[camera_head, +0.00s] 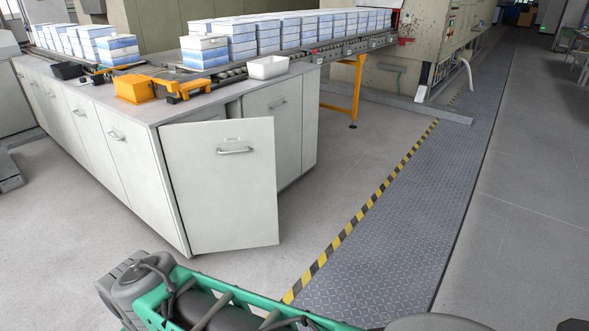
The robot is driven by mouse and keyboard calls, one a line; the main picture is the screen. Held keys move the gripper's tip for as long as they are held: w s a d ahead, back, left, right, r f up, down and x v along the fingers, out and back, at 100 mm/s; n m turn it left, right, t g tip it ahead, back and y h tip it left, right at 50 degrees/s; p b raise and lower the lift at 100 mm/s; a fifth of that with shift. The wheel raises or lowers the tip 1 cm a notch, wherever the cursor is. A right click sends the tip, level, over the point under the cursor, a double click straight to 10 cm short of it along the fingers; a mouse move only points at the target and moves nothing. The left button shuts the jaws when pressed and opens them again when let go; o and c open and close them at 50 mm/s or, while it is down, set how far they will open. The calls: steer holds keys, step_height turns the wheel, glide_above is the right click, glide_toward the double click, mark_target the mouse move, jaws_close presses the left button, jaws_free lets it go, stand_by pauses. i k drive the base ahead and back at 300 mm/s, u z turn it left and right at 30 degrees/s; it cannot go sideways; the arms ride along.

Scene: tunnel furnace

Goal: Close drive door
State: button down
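The drive door (222,188) is a light grey cabinet panel with a horizontal bar handle (234,151) near its top. It stands open at the near corner of the long grey cabinet (297,135), swung out from its front and facing me. The opening behind it is mostly hidden by the panel. Parts of my own arm and body show at the bottom of the view, below and apart from the door. My gripper is not recognisable in this view.
White and blue boxes (205,52) stand in rows on the conveyor above the cabinet. A yellow bin (134,88), a white tray (267,67) and a black tray (67,70) sit on top. A yellow leg (357,88) stands behind. Floor right of the door is clear up to the striped walkway (430,190).

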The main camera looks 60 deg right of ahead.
mark_target(223, 173)
steer(key=u, duration=0.15)
steer(key=k, duration=0.4)
steer(key=z, duration=1.05)
steer(key=i, duration=1.6)
steer(key=u, duration=1)
